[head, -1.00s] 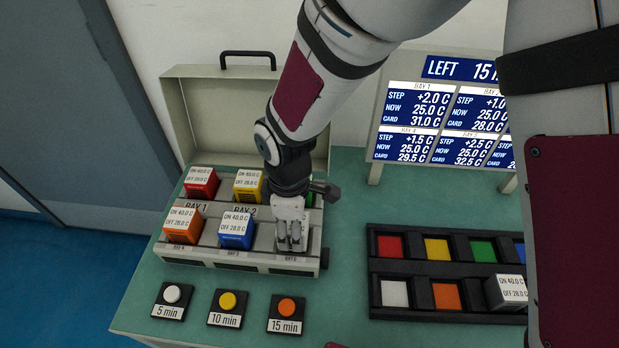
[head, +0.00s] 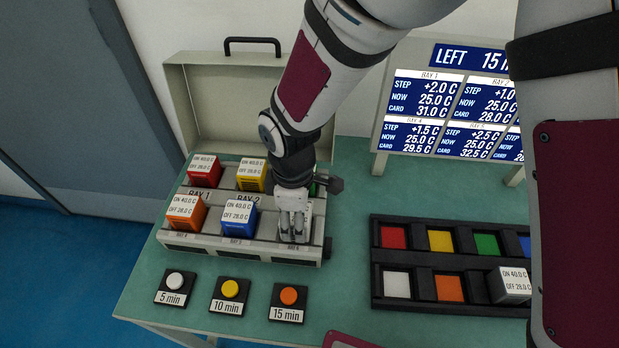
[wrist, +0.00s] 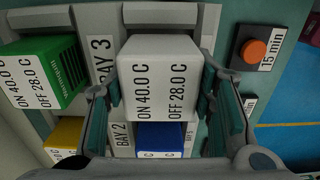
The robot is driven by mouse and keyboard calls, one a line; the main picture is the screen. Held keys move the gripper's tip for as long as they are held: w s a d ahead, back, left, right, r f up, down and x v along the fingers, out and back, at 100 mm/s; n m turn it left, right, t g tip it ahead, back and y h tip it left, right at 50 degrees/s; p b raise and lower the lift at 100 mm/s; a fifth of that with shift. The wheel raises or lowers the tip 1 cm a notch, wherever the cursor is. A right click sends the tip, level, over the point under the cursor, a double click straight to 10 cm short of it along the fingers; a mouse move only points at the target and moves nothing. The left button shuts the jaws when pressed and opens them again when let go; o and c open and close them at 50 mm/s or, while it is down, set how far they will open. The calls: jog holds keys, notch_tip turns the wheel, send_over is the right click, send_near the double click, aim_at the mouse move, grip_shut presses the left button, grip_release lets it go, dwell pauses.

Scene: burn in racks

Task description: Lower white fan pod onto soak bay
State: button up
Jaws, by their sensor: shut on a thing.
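The white fan pod (wrist: 160,75) with an "ON 40.0 C, OFF 28.0 C" label fills the middle of the wrist view. My gripper (wrist: 160,100) is shut on it, one finger on each side. In the head view my gripper (head: 293,230) points down at the front right bay of the grey soak rack (head: 200,246) and mostly hides the pod. I cannot tell whether the pod touches the bay floor.
Red (head: 205,172), yellow (head: 250,176), orange (head: 185,212) and blue (head: 238,216) pods stand in the rack, with a green pod (wrist: 45,75) behind. Timer buttons (head: 229,290) sit in front. A black tray (head: 390,262) at right holds another white-topped pod (head: 512,285).

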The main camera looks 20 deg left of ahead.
jog(key=shift+f+b, duration=0.3)
jog(key=shift+f, duration=0.2)
dwell(0.9)
jog(key=o, duration=1.4)
